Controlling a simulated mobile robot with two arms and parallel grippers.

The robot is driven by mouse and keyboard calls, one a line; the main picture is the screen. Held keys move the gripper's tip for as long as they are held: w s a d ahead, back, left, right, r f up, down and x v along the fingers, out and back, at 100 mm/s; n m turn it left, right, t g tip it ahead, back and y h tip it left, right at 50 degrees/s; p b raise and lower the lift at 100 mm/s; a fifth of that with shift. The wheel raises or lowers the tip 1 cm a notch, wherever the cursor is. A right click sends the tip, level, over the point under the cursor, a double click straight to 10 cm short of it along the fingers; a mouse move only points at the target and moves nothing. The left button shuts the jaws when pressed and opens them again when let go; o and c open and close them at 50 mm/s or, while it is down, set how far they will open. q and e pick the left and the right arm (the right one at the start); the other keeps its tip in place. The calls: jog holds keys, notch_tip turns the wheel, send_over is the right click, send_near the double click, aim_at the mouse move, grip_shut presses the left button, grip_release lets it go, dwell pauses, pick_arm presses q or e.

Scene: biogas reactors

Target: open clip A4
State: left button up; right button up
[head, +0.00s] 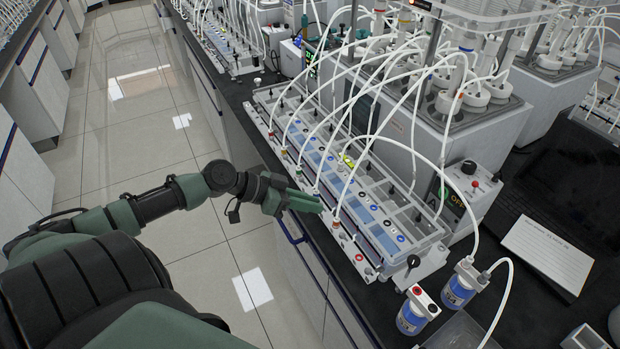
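A long grey and white tray unit (408,247) stands on the black bench, with a row of cells. White tubes (362,150) arch from the reactor lids down to its front edge. Small coloured fittings sit at the tube ends there, one of them a red fitting (336,225). I cannot read any label, so I cannot tell which clip is A4 or whether it is open. My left gripper (312,204) is at the unit's front edge, beside the tube ends. Its green fingers lie close together in this view, and their gap is unclear. My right gripper is not in view.
Two blue-labelled bottles (411,318) (459,291) stand at the front right. The tiled floor at left is clear.

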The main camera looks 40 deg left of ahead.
pick_arm(q)
jog(key=shift+o, duration=1.4)
jog(key=b+v, duration=0.1)
jog(key=v, duration=0.6)
jog(key=shift+s+a+r, duration=0.2)
jog(key=shift+s+a, duration=0.05)
